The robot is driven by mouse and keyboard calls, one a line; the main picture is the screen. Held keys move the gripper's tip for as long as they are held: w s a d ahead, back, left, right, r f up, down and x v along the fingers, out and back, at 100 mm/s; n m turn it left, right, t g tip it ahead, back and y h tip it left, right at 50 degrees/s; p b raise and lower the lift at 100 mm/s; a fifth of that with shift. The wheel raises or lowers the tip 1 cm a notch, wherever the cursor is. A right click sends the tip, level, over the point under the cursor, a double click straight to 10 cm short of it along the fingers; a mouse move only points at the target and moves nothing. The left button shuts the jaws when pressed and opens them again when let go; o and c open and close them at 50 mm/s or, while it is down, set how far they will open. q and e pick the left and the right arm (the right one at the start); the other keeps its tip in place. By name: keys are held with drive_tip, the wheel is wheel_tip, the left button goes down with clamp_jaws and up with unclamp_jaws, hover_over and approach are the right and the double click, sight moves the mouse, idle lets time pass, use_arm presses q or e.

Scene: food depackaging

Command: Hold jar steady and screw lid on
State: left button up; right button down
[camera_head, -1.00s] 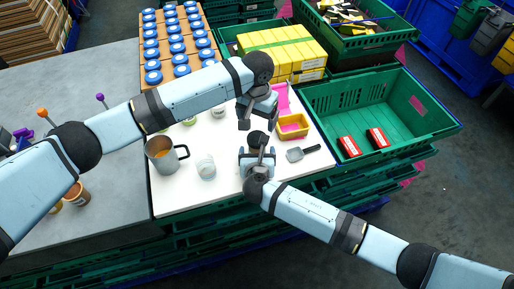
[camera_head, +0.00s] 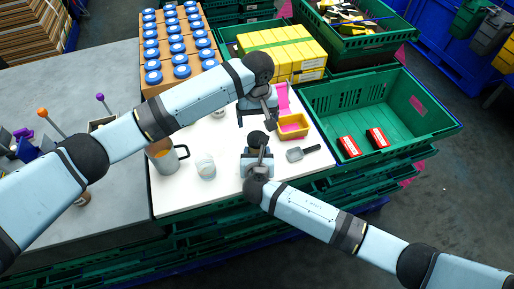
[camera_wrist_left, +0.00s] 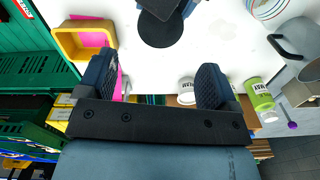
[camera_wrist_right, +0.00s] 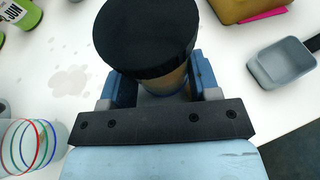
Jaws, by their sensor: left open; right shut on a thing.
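The jar (camera_wrist_right: 168,86) stands upright on the white board, with a black lid (camera_wrist_right: 145,38) on its top. The lid also shows in the head view (camera_head: 258,137) and in the left wrist view (camera_wrist_left: 160,30). I cannot tell how tightly it sits. My right gripper (camera_head: 257,158) is shut around the jar's body below the lid; its fingers partly hide the jar. My left gripper (camera_head: 258,118) is open and empty, just behind and above the lid in the head view. In the left wrist view its two fingers (camera_wrist_left: 157,80) stand wide apart, clear of the lid.
A grey mug (camera_head: 170,163) and a clear glass (camera_head: 205,166) stand left of the jar. A yellow tray (camera_head: 306,124) and a grey scoop (camera_head: 296,155) lie to the right. A green crate (camera_head: 425,98) holds red packs (camera_head: 349,146). Blue-lidded jars (camera_head: 178,58) stand behind.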

sight(257, 138)
use_arm(q)
drive_tip(key=shift+n, duration=1.1)
drive_tip(key=shift+f, duration=0.1)
drive_tip(key=shift+f, duration=3.95)
drive_tip(key=c, duration=0.9)
drive_tip(key=m, duration=0.6)
drive_tip(key=shift+m, duration=0.4)
drive_tip(key=shift+c, duration=0.3)
drive_tip(key=o, duration=1)
